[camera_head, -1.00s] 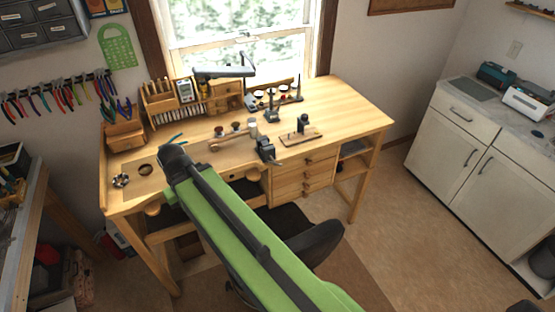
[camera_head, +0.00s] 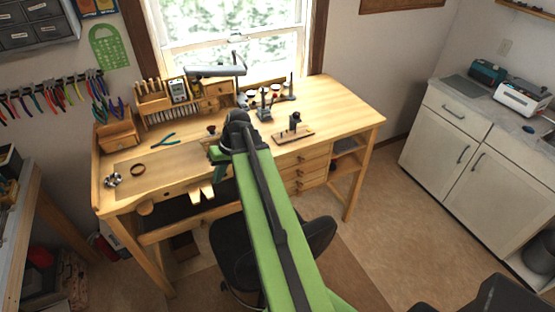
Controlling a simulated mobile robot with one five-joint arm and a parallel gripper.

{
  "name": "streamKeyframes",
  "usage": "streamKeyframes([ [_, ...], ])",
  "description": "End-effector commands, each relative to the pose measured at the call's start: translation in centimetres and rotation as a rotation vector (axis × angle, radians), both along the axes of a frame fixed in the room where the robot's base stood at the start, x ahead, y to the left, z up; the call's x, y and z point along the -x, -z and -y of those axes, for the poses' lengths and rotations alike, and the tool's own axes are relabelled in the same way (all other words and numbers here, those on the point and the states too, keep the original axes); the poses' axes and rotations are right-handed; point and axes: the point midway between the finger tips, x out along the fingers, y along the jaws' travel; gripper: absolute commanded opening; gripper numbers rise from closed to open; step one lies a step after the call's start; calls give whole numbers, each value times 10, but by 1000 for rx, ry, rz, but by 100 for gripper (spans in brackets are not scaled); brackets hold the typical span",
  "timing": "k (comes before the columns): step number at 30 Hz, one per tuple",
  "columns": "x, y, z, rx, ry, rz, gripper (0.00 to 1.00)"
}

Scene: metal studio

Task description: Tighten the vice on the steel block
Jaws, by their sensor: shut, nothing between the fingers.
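My green arm reaches from the lower right up over the wooden workbench (camera_head: 330,98). Its dark joint (camera_head: 237,120) is above the middle of the bench. The steel block cannot be seen.
A small dark tool on a wooden base (camera_head: 293,125) stands right of my arm. A chair (camera_head: 232,255) stands in front.

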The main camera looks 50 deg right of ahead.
Motion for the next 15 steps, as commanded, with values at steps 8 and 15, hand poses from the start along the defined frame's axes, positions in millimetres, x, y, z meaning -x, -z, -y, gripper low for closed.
streamKeyframes([
  [8,55,-25,187,-123,225,256,0],
  [15,115,-46,283,-135,344,430,0],
])
